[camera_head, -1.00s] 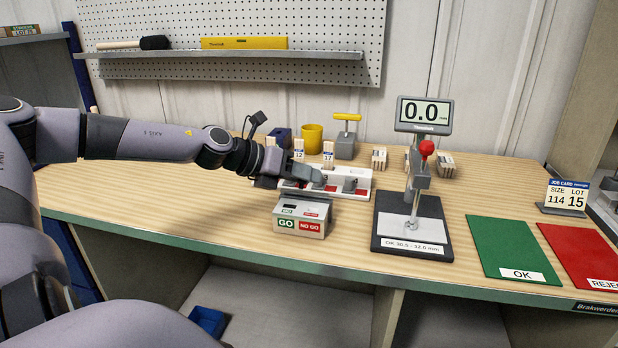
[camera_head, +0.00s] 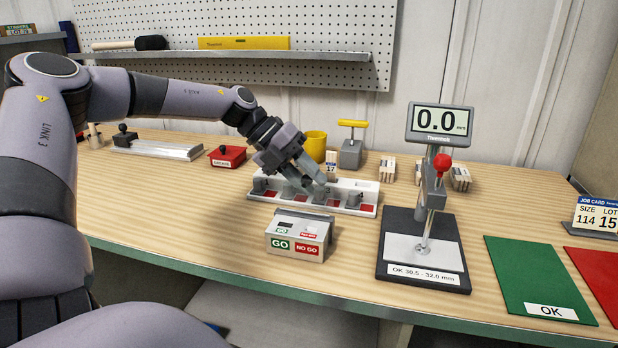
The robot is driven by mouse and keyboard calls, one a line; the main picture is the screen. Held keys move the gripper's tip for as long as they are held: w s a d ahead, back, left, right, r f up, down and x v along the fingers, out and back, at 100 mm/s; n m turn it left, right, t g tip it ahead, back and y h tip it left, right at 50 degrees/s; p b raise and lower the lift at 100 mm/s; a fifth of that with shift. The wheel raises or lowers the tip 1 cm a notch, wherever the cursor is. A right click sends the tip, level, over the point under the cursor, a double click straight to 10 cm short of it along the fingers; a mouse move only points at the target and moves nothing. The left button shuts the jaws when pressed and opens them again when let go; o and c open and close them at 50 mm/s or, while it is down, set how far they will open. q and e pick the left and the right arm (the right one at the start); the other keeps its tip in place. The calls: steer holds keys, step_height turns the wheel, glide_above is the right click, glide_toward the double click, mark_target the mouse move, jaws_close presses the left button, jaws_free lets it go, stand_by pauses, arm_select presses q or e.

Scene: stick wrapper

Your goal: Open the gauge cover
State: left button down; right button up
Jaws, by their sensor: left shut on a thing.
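A small grey gauge box (camera_head: 297,238) with GO and NO GO labels stands near the bench's front edge. I cannot tell which part of it is a cover. Behind it lies a white rack (camera_head: 362,207) with red pads and several grey upright pieces. My left gripper (camera_head: 322,181) points down over the rack, behind the gauge box and apart from it. It is shut on what looks like a grey piece at the rack; its fingers hide most of that piece. My right gripper is not in view.
A gauge stand (camera_head: 424,240) reading 0.0 stands to the right. A green OK mat (camera_head: 535,270) and a red mat (camera_head: 598,275) lie farther right. A yellow cup (camera_head: 315,144) and a yellow-handled tool (camera_head: 351,145) stand behind the rack. The front left bench is clear.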

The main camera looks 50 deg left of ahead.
arm_select(q)
steer(key=shift+w+a+f+g, duration=0.1)
steer(key=shift+w+g, duration=0.1)
steer(key=shift+g, duration=0.1)
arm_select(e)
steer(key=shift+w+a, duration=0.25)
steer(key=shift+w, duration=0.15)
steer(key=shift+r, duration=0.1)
arm_select(q)
steer(key=c, duration=1)
jaws_free()
steer(key=v, duration=0.7)
steer(key=shift+a, duration=0.1)
